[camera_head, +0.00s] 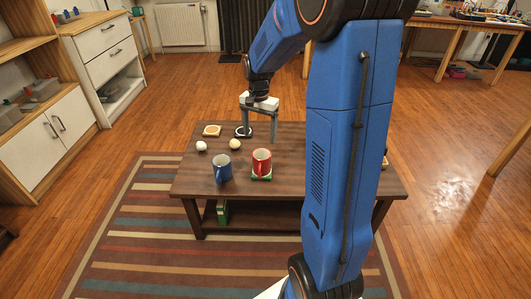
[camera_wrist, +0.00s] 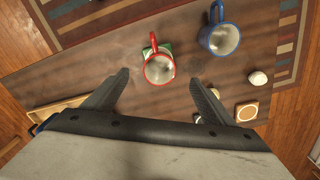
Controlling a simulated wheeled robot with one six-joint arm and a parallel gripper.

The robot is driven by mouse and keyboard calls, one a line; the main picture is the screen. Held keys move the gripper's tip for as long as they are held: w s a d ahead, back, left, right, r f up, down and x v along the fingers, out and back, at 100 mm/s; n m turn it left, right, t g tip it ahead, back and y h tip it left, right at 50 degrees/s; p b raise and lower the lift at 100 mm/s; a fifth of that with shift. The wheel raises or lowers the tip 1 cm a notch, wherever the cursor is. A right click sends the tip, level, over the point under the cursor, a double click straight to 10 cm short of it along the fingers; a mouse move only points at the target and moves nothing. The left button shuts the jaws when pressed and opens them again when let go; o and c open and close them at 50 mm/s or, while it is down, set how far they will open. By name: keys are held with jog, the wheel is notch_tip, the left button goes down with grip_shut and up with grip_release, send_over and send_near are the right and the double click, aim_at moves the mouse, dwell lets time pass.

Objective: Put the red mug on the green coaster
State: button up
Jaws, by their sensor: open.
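The red mug (camera_head: 262,160) stands upright on the green coaster (camera_head: 262,178), near the front middle of the dark wooden table (camera_head: 285,192). In the wrist view the red mug (camera_wrist: 159,70) covers most of the green coaster (camera_wrist: 148,50), whose edge shows beside the rim. My gripper (camera_head: 259,139) is open and empty, pointing down over the table behind the mug. In the wrist view the fingers of my gripper (camera_wrist: 159,77) are spread wide, with the mug beyond them and apart from both.
A blue mug (camera_head: 222,170) stands left of the red mug. A white round object (camera_head: 201,146), a yellowish one (camera_head: 235,144), a tan coaster (camera_head: 212,130) and a dark round piece (camera_head: 243,131) lie further back. A wooden tray (camera_wrist: 60,108) is at the other end.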

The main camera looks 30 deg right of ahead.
jog(key=s+a+r+n+t, duration=0.1)
jog(key=s+a+r+n, duration=0.25)
jog(key=s+r, duration=0.2)
jog(key=s+a+r+n+t, duration=0.1)
jog(key=s+a+r+n, duration=0.1)
jog(key=s+a+r, duration=0.4)
jog(key=s+a+n+t, duration=0.1)
jog(key=s+a+n, duration=0.1)
jog(key=s, duration=0.6)
jog(key=s+a+f+n+t, duration=0.1)
jog(key=s+n, duration=0.3)
jog(key=s, duration=0.5)
jog(key=shift+s+a+t, duration=0.3)
jog(key=shift+a, duration=0.6)
jog(key=shift+n, duration=0.25)
